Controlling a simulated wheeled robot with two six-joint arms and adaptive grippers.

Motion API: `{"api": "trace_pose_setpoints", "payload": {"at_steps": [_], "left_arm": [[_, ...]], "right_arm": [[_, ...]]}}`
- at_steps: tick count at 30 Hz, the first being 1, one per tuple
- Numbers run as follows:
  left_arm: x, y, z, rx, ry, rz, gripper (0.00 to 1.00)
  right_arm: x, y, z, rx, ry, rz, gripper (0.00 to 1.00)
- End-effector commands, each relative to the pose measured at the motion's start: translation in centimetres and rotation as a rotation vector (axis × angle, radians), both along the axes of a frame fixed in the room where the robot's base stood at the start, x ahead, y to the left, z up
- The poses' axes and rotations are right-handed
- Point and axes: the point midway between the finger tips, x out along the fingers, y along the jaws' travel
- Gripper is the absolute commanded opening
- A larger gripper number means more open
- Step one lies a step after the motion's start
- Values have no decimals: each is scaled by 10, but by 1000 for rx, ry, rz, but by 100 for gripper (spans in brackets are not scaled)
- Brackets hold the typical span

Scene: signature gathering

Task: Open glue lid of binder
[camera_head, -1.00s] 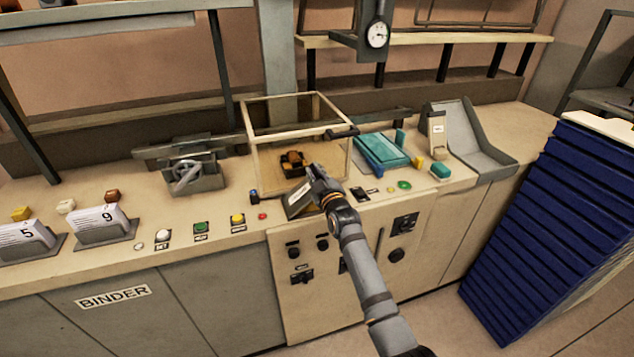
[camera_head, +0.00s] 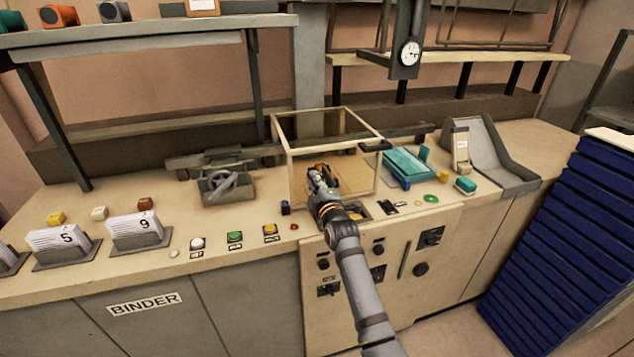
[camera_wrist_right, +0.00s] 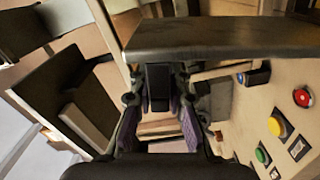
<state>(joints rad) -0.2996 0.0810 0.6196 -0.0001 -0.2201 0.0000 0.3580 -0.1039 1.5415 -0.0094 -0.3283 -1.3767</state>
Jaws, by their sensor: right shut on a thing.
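The binder is the cream bench unit (camera_head: 460,235) with a glass-sided box (camera_head: 285,165) in a pale frame on top. My right gripper (camera_head: 320,172) is at the front of this box, over the bench top. In the right wrist view my right gripper (camera_wrist_right: 160,125) is shut on a small dark block, which seems to be the handle of the glue lid (camera_wrist_right: 220,40). The lid shows as a wide dark grey plate above the fingers. In the head view the gripper hides most of the lid. My left gripper is not in view.
Buttons, among them a green one (camera_head: 235,237) and a red one (camera_head: 294,227), lie left of my right arm. A grey clamp with a handle (camera_head: 228,185) stands further left. A teal block (camera_head: 408,165) lies right of the box. Blue stacked trays (camera_head: 560,240) stand at the right.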

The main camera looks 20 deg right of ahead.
Motion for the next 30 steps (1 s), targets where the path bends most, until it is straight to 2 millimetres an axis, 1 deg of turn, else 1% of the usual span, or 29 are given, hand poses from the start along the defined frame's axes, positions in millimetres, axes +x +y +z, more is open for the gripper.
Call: {"api": "trace_pose_setpoints", "payload": {"at_steps": [5,17,18,22,23,30], "left_arm": [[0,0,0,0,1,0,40],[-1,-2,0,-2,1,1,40],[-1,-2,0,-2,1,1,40],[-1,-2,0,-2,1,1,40],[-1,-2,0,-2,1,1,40],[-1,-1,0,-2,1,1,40]], "right_arm": [[0,4,-2,10,4,2,0],[0,4,-3,11,6,3,0],[0,4,-3,11,6,3,18],[0,4,-3,9,5,1,35],[0,4,-3,9,5,1,38],[0,3,-2,7,3,1,38]]}}
